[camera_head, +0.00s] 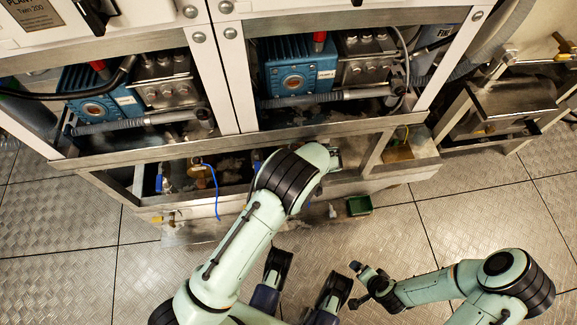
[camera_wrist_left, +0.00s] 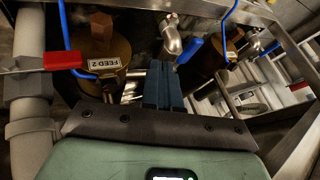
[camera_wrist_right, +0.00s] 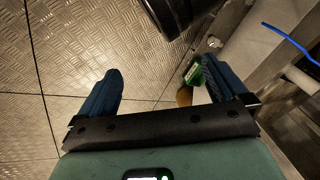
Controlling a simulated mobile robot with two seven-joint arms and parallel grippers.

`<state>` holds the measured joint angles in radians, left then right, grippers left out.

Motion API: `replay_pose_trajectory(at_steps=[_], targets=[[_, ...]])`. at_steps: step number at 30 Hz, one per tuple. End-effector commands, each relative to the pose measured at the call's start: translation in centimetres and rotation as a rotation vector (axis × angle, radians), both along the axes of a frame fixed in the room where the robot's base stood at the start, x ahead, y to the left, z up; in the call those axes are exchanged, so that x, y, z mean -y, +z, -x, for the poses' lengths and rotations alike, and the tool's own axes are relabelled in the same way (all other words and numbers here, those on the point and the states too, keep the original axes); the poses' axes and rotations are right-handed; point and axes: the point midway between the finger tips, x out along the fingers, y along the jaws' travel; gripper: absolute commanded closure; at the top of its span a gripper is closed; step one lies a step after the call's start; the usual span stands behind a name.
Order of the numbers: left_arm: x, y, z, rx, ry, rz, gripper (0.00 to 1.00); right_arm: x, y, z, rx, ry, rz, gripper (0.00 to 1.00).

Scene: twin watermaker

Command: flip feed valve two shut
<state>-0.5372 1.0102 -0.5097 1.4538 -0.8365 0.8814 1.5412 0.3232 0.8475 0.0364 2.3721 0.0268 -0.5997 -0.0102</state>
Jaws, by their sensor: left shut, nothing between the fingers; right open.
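In the left wrist view, a brass body with a white FEED 2 label (camera_wrist_left: 103,62) stands left of my left gripper. A red-sleeved lever (camera_wrist_left: 63,60) lies across its left side, roughly level in the picture. I cannot tell how it sits against the pipe. My left gripper (camera_wrist_left: 163,72) is shut and empty, to the right of the label and apart from the red lever. A blue handle (camera_wrist_left: 189,49) is just beyond its fingertips. In the head view, my left arm hides its gripper at the lower frame. My right gripper (camera_head: 357,285) is open and empty above the floor.
A grey pipe (camera_wrist_left: 28,75) runs down the left of the left wrist view. Blue tubes (camera_wrist_left: 229,18) hang around the brass parts. The lower metal frame (camera_head: 240,140) bounds the space. A small green box (camera_head: 359,205) is near its front. The plated floor (camera_head: 60,220) is mostly clear.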

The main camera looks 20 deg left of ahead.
Motion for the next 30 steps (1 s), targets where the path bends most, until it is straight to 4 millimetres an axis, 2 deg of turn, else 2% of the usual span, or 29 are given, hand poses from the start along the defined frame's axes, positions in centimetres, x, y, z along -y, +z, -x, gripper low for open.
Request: replay_pose_trajectory(at_steps=[2,9,12,18,30], targets=[[-1.2,-1.8,-0.1,-0.003,0.003,-0.002,1.0,0.3,-0.8,-0.3,0.005,-0.006,0.007,0.0],[-4.2,-5.8,-0.4,-0.003,0.002,-0.001,1.0,0.7,-3.2,2.3,-0.083,-0.009,0.002,0.0],[-5.6,-5.2,0.5,-0.001,0.002,0.0,1.0,0.7,-2.9,2.3,-0.083,-0.009,0.002,0.0],[-7.1,-5.2,1.4,0.002,0.0,0.002,1.0,0.7,-3.0,2.4,-0.086,-0.009,0.001,0.0],[-7.3,-5.2,1.6,0.001,-0.001,0.0,1.0,0.7,-3.0,2.4,-0.087,-0.009,0.001,0.0]])
